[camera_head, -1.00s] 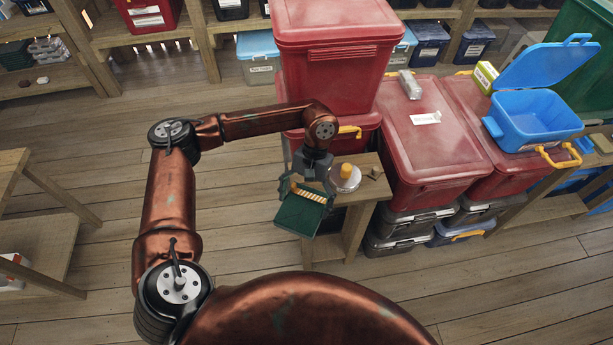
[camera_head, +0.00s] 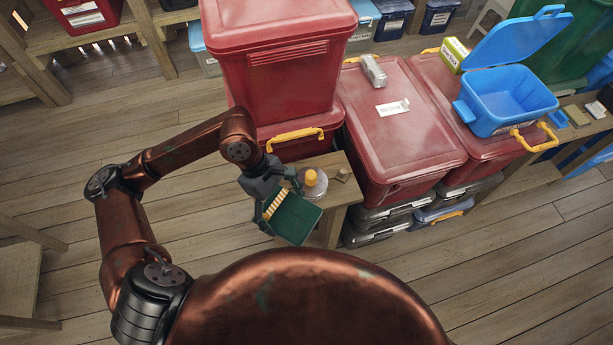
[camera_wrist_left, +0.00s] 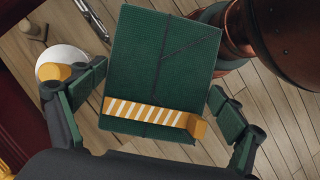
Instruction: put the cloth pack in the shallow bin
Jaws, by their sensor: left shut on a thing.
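The cloth pack (camera_head: 297,218) is a flat dark green square with an orange-and-white striped band. My left gripper (camera_head: 279,192) is shut on it and holds it tilted above the floor, by the front of a small wooden stand. In the left wrist view the pack (camera_wrist_left: 165,55) fills the middle, with a gripper finger on either side. An open blue bin (camera_head: 505,105) with its lid raised sits on a red bin at the right; I take it for the shallow bin. The pack is well to the left of it. My right gripper is not in view.
A clear jar with an orange cap (camera_head: 311,179) stands on the wooden stand (camera_head: 343,190), close beside the gripper. Large closed red bins (camera_head: 400,125) lie between the pack and the blue bin. A tall red stack (camera_head: 280,65) rises behind the gripper. Floor at left is open.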

